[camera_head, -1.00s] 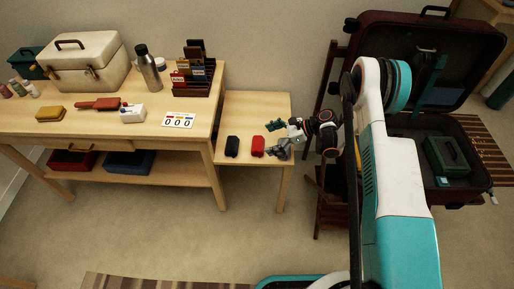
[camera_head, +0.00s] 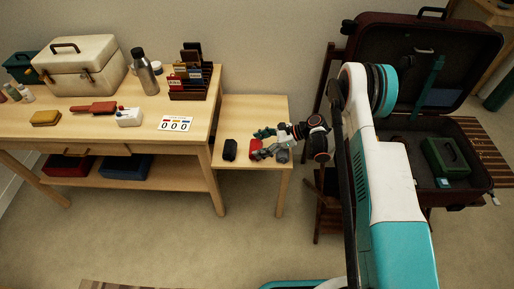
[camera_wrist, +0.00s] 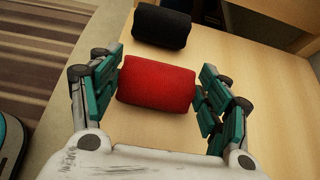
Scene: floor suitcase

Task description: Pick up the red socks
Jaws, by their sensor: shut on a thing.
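The red socks (camera_wrist: 157,84) are a rolled red bundle on the small low wooden table. In the wrist view they lie between the two teal fingers of my gripper (camera_wrist: 160,92), which is shut on them from both sides. In the head view the red socks (camera_head: 255,146) are partly covered by my gripper (camera_head: 262,144). They appear to rest on the table top; I see no clear gap beneath them.
A black rolled bundle (camera_head: 230,149) lies just left of the red socks, and shows beyond them in the wrist view (camera_wrist: 161,27). A taller workbench (camera_head: 200,125) stands left. An open suitcase (camera_head: 465,134) stands right, holding a green box (camera_head: 446,157).

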